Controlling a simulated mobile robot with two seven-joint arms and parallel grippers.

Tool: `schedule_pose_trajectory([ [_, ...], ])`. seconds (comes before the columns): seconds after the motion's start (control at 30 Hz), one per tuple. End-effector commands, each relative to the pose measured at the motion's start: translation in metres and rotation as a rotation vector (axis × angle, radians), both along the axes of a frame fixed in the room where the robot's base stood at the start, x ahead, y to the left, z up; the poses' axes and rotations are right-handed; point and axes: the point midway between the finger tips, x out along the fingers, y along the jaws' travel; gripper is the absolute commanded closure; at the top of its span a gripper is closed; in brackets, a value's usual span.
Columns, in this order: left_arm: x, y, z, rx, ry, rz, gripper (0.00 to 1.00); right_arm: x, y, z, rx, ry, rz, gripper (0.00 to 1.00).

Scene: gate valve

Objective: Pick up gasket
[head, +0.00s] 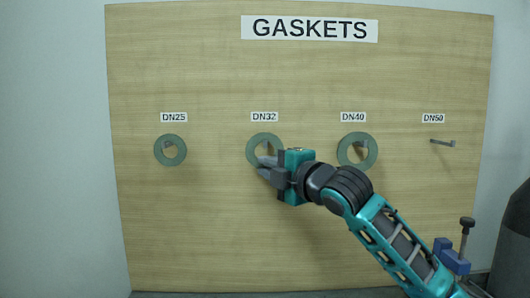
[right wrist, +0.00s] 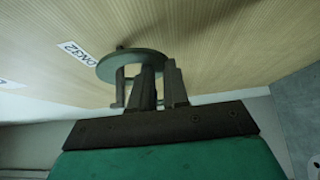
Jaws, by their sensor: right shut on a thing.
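A flat green-grey ring gasket (head: 252,146) is at the DN32 label on the wooden board, around its peg in the head view. My right gripper (head: 264,168) is at its lower edge, shut on it. In the right wrist view the same gasket (right wrist: 118,65) shows as a disc at the fingertips (right wrist: 160,72), close to the board. The fingers hide part of its rim. Two similar gaskets hang at DN25 (head: 159,150) and DN40 (head: 370,150). My left gripper is not in view.
The wooden board (head: 200,230) carries a GASKETS sign (head: 309,28) and small size labels. The DN50 peg (head: 442,142) is bare and sticks out. A dark rounded object (head: 515,235) stands at the right edge. The board's lower left is clear.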

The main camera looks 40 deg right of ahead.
Motion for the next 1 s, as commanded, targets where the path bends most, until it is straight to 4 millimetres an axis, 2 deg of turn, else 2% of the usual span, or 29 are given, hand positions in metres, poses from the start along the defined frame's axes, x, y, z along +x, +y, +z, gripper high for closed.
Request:
schedule_pose_trajectory([
  [0.47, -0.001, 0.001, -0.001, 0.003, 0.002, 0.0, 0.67, 0.0, 0.0, 0.0, 0.0, 0.001, 0.0, 1.0],
  [0.73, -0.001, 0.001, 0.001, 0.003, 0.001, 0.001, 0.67, -0.001, 0.001, 0.017, -0.002, -0.001, -0.001, 1.0],
  [1.0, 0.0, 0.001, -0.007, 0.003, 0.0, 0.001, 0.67, -0.037, 0.032, 0.014, -0.004, -0.001, 0.001, 1.0],
])
